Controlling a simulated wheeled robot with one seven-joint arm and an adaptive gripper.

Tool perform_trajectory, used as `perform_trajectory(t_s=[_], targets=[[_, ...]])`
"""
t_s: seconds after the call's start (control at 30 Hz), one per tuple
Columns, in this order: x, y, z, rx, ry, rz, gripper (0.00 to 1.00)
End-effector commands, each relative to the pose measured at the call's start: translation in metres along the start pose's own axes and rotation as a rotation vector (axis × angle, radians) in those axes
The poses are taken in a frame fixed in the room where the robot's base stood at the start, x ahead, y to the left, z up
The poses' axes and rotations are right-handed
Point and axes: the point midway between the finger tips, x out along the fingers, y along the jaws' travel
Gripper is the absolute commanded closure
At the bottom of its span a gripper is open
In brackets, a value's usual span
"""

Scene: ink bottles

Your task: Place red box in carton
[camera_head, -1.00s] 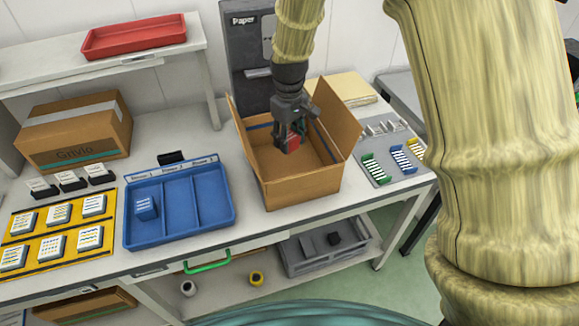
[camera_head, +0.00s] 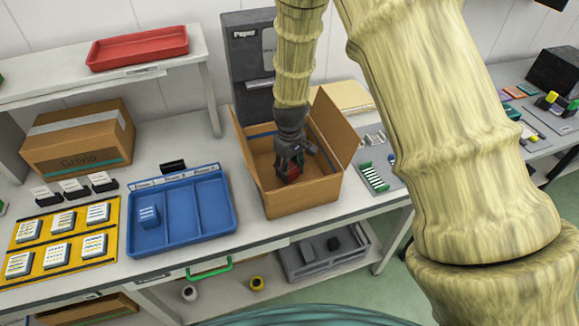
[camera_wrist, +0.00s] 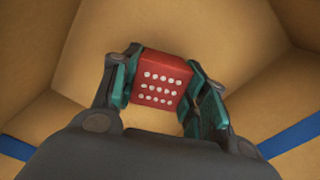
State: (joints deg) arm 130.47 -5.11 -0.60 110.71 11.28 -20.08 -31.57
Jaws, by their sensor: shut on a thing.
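The open cardboard carton (camera_head: 305,197) stands on the white table with its flaps up. My gripper (camera_head: 289,174) is down inside the carton's opening, between its walls. In the wrist view, my gripper (camera_wrist: 165,92) is shut on the red box (camera_wrist: 160,82), one finger on each side of it. The red box has rows of white dots on its facing side. Only a sliver of it shows in the head view. Brown cardboard surrounds it in the wrist view. I cannot tell whether the box touches the carton's floor.
A blue three-section tray (camera_head: 186,252) with one small blue box (camera_head: 148,216) lies left of the carton. A yellow mat (camera_head: 41,248) with white-topped boxes is further left. A closed carton (camera_head: 78,140) and red tray (camera_head: 138,48) stand behind. A green-marked rack is right.

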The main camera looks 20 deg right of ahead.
Motion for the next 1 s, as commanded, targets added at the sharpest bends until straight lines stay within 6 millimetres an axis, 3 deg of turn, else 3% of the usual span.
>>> perform_trajectory(t_s=[0.37, 0.4, 0.5, 1.0], targets=[[0.003, 0.000, -0.001, -0.001, 0.001, 0.001, 0.81], [0.002, 0.000, -0.001, -0.001, 0.001, 0.001, 0.49], [0.002, 0.000, -0.001, -0.001, 0.001, 0.001, 0.35], [-0.008, 0.001, -0.001, -0.001, 0.004, 0.002, 0.35]])
